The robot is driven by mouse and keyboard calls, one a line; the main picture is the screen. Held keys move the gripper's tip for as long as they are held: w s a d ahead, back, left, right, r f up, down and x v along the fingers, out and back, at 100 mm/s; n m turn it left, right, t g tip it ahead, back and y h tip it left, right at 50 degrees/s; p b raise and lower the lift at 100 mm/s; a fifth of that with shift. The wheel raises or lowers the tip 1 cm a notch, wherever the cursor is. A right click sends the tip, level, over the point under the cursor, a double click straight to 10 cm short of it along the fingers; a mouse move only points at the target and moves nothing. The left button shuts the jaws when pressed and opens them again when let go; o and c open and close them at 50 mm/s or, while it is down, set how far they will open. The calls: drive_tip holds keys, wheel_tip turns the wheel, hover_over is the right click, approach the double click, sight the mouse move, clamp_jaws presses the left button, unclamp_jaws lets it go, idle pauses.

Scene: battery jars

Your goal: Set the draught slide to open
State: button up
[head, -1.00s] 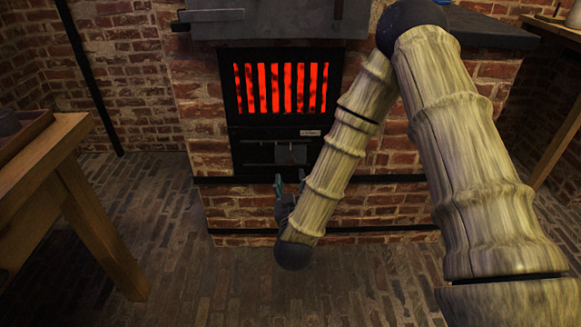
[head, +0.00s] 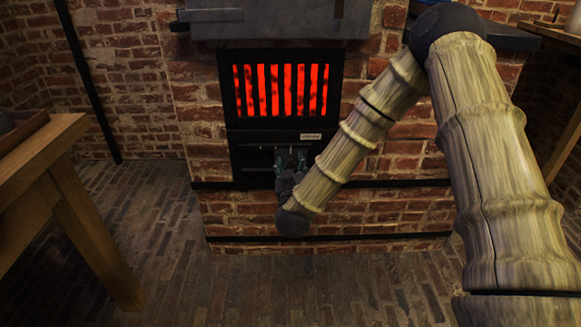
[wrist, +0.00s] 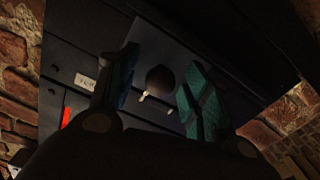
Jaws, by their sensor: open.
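The draught slide's dark plate (wrist: 190,58) with a round dark knob (wrist: 160,79) shows in the wrist view, on the black panel under the glowing grate. My gripper (wrist: 160,60) is open, with one teal-padded finger on each side of the knob. I see no clear contact between the fingers and the knob. In the head view my gripper (head: 291,158) is in front of the slide and hides most of it. Two small pale marks or pegs (wrist: 155,104) show below the knob; I cannot tell what they are.
The barred grate (head: 281,90) glows red above the slide. A small pale label (head: 311,136) sits between them; its text is unreadable. The furnace is brick (head: 350,212) with dark bands. A wooden table (head: 65,190) stands at left. The floor (head: 215,285) in front is clear.

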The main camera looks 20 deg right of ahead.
clamp_jaws()
drive_tip(key=a+p, duration=0.1)
drive_tip(key=a, duration=0.1)
drive_tip(key=w+a+p, duration=0.1)
drive_tip(key=a, duration=0.2)
drive_tip(key=w+a+p, duration=0.1)
drive_tip(key=a, duration=0.1)
drive_tip(key=shift+w+a+r, duration=0.15)
drive_tip(key=shift+a+r, duration=0.05)
drive_tip(key=shift+a, duration=0.2)
drive_tip(key=shift+w+a+f, duration=0.1)
drive_tip(key=shift+w+a, duration=0.05)
drive_tip(key=shift+a, duration=0.5)
unclamp_jaws()
drive_tip(key=shift+a, duration=0.25)
drive_tip(key=shift+d, duration=0.1)
drive_tip(key=shift+d+f, duration=0.1)
